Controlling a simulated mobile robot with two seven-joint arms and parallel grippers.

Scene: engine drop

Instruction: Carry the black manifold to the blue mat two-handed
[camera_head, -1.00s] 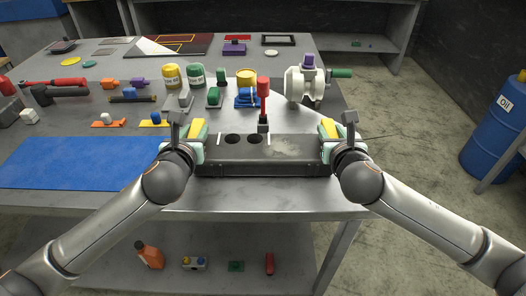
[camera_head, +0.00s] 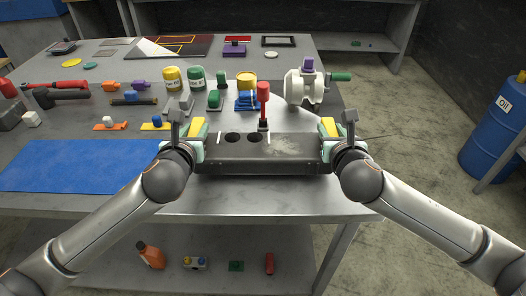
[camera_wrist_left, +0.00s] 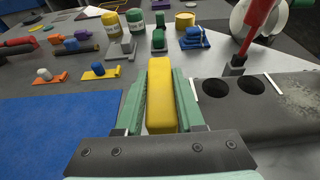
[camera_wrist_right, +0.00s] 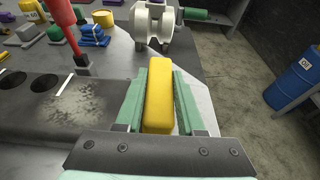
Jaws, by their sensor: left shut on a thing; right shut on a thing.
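The black manifold (camera_head: 262,158) is a long dark block with two round holes and a worn patch on top. It lies crosswise near the table's front edge, with a yellow handle at each end. My left gripper (camera_head: 197,134) is shut on the left handle (camera_wrist_left: 160,95). My right gripper (camera_head: 328,132) is shut on the right handle (camera_wrist_right: 158,95). The manifold looks level; I cannot tell whether its underside is clear of the table. The blue mat (camera_head: 80,165) lies flat and empty on the table to the left.
A red-handled tool (camera_head: 263,98) stands upright close behind the manifold. A white machine part (camera_head: 300,88) stands at the back right. Green and yellow cans, small clamps and tools fill the table behind. A blue oil drum (camera_head: 494,130) stands on the floor at right.

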